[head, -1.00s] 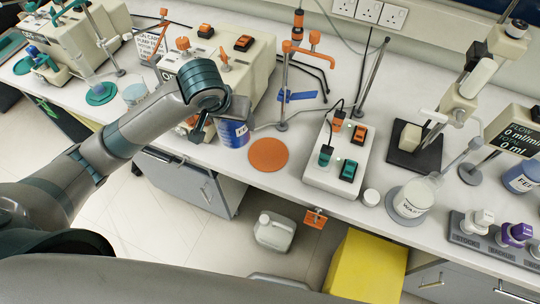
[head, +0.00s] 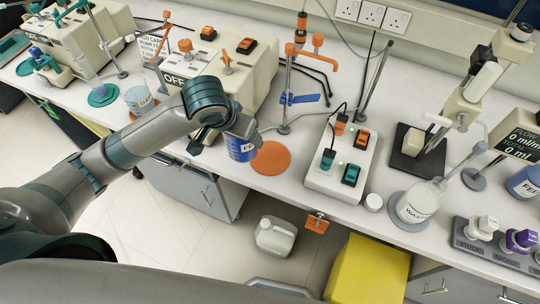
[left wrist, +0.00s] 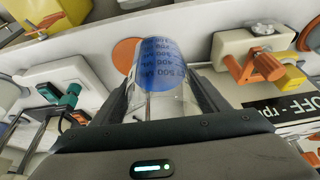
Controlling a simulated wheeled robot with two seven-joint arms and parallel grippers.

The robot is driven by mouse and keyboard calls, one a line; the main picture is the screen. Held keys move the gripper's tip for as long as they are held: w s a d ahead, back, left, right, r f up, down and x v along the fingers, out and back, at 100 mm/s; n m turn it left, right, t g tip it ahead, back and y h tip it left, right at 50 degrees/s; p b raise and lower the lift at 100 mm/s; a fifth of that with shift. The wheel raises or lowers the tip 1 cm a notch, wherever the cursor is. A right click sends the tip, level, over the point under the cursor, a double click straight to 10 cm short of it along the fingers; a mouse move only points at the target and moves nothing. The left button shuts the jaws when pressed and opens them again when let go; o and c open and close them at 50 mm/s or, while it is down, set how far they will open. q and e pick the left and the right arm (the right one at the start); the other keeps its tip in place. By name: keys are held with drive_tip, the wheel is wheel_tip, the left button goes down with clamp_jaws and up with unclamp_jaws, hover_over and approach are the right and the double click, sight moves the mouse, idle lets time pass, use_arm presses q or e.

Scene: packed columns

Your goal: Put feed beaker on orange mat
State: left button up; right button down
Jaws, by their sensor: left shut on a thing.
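The feed beaker (head: 241,149) holds blue liquid and looks upright in the head view. My left gripper (head: 240,128) is shut on it, and the hand hides its upper part. In the left wrist view the clear beaker (left wrist: 160,65) with printed marks sits between the two fingers. The orange mat (head: 272,158) is a round disc on the bench near its front edge, bare, just right of the beaker. It also shows partly behind the beaker in the left wrist view (left wrist: 124,54). I cannot tell the beaker's height above the bench. My right gripper is not in view.
A switch box (head: 339,165) stands right of the mat. A pump (head: 233,76) stands behind the arm, and a clamp stand (head: 286,95) behind the mat. A waste bottle (head: 417,203) and a blue-labelled bottle (head: 524,184) are farther right. The bench's front edge is close.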

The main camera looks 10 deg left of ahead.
use_arm(q)
drive_tip(key=s+d+r+m+g+h+p, duration=0.1)
drive_tip(key=s+d+r+m+g+h, duration=0.1)
drive_tip(key=s+d+m, duration=0.5)
drive_tip(key=r+m+h, duration=0.1)
drive_tip(key=m, duration=0.2)
drive_tip(key=shift+s+r, duration=0.35)
drive_tip(key=shift+w, duration=0.1)
drive_tip(key=w+f+p, duration=0.3)
drive_tip(key=w+f, duration=0.4)
drive_tip(key=w, duration=0.4)
drive_tip(key=shift+w, duration=0.3)
drive_tip(key=shift+a, duration=0.1)
